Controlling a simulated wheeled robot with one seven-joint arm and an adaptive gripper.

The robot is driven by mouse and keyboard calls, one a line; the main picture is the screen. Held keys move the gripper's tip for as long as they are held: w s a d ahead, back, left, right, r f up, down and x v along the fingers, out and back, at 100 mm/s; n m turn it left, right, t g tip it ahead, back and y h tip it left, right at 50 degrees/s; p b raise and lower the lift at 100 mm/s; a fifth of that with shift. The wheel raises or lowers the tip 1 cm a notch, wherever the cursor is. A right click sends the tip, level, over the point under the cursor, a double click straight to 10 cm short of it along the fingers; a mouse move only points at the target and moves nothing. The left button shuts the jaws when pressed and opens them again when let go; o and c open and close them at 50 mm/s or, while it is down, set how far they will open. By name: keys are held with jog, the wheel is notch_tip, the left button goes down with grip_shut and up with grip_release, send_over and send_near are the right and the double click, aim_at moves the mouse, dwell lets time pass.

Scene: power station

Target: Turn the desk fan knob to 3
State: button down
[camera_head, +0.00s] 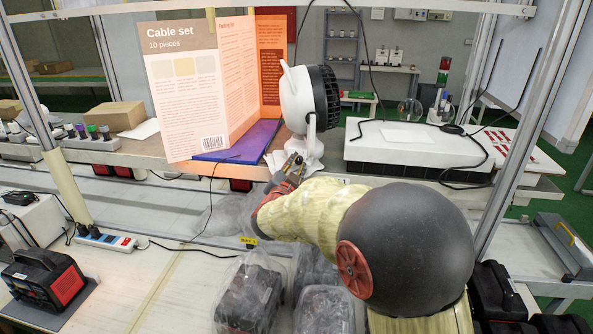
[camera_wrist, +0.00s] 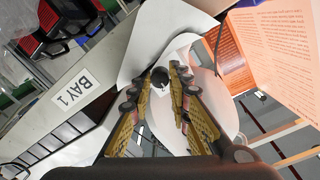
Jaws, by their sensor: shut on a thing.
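My gripper (camera_head: 293,163) is at the front of the base, reaching in from the lower right. In the wrist view, the small dark knob (camera_wrist: 160,77) sits between the fingertips of my gripper (camera_wrist: 166,76), which is shut on it. The white fan body (camera_wrist: 205,75) spreads around it. The fingers cover part of the knob, and I cannot read its pointer or any numbers.
A white flat unit (camera_head: 415,148) with black cables lies to the right. Bagged dark items (camera_head: 250,290) fill the lower bench.

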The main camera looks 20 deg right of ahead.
jog(key=shift+m, duration=0.4)
jog(key=c, duration=1.7)
grip_release()
jog(key=shift+c, duration=0.2)
jog(key=shift+o, duration=0.5)
jog(key=shift+s, duration=0.1)
jog(key=v, duration=0.8)
